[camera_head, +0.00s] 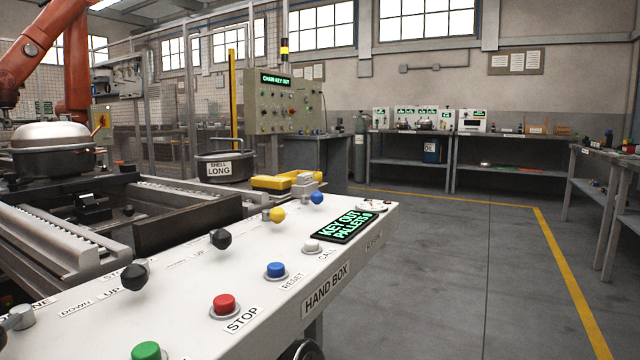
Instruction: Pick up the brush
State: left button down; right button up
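I cannot make out a brush for sure in the head view. A yellow and grey object (285,181) lies beyond the white hand box, to the right of the round pot labelled SHELL LONG; it is too small to tell what it is. Small items on the far benches are also too small to name. Neither of my grippers is in view.
The white hand box (345,262) with buttons and levers fills the foreground. A roller conveyor (60,245), the labelled pot (222,167) and an orange robot arm (75,65) are at left. Benches (510,137) line the back and right. The floor at right is clear.

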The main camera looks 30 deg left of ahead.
aim_at(279, 186)
jog(key=i+j, duration=0.15)
jog(key=i, duration=0.45)
jog(key=i+j, duration=0.15)
jog(key=i, duration=0.5)
